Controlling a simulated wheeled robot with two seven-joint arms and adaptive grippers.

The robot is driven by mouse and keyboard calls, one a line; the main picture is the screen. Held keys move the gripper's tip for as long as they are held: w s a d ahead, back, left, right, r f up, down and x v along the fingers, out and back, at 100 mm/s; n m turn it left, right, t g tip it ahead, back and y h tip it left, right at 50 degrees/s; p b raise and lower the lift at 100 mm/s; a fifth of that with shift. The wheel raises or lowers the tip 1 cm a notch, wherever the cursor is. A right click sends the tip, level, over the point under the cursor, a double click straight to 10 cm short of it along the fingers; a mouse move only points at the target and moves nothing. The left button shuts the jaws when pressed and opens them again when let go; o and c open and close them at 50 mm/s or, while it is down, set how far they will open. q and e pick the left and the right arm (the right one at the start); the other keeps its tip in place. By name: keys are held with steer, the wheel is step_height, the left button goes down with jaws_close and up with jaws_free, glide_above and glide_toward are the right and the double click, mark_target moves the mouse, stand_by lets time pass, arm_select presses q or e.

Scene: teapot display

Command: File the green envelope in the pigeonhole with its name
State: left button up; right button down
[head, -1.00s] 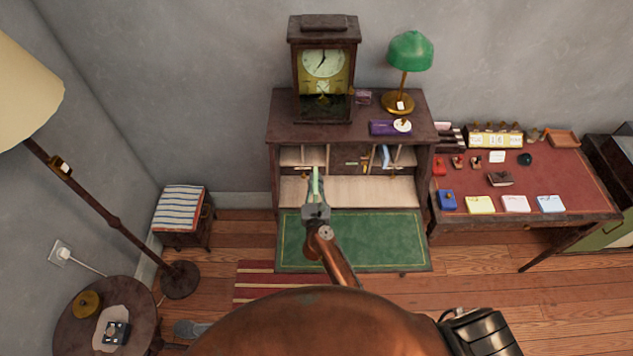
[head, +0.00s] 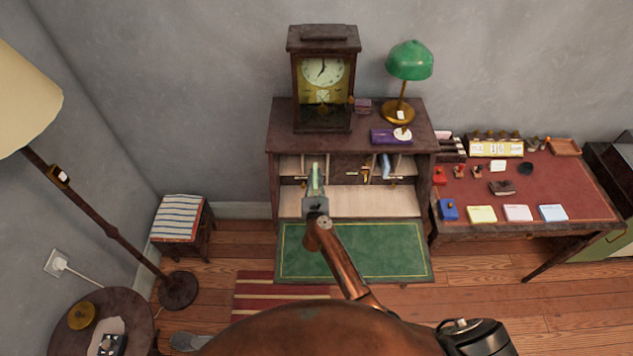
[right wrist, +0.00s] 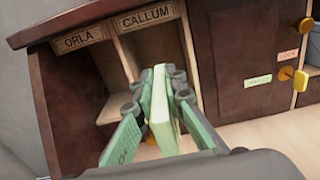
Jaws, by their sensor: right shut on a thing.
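My right gripper (head: 316,193) is shut on the green envelope (head: 315,178) and holds it upright, edge-on, at the left part of the open desk (head: 352,203). In the right wrist view, my right gripper (right wrist: 160,105) has a finger on each side of the pale green envelope (right wrist: 162,118). Its far end is at the opening of the pigeonhole labelled CALLUM (right wrist: 147,19). The pigeonhole labelled ORLA (right wrist: 84,38) is to its left. I cannot read a name on the envelope. My left gripper is not in view.
A small door with a yellow knob (right wrist: 299,79) is right of the CALLUM pigeonhole. A clock (head: 323,80) and green lamp (head: 409,62) stand on top. The green writing flap (head: 354,252) is clear.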

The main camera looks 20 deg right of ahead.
mark_target(316, 186)
steer(key=shift+b+x, duration=0.85)
steer(key=shift+x, duration=2.8)
steer(key=c, duration=1.9)
jaws_free()
steer(key=shift+s+a+f, duration=0.1)
steer(key=shift+s+a, duration=0.05)
steer(key=shift+s, duration=0.45)
steer(key=v, duration=1.1)
steer(key=shift+r, duration=0.35)
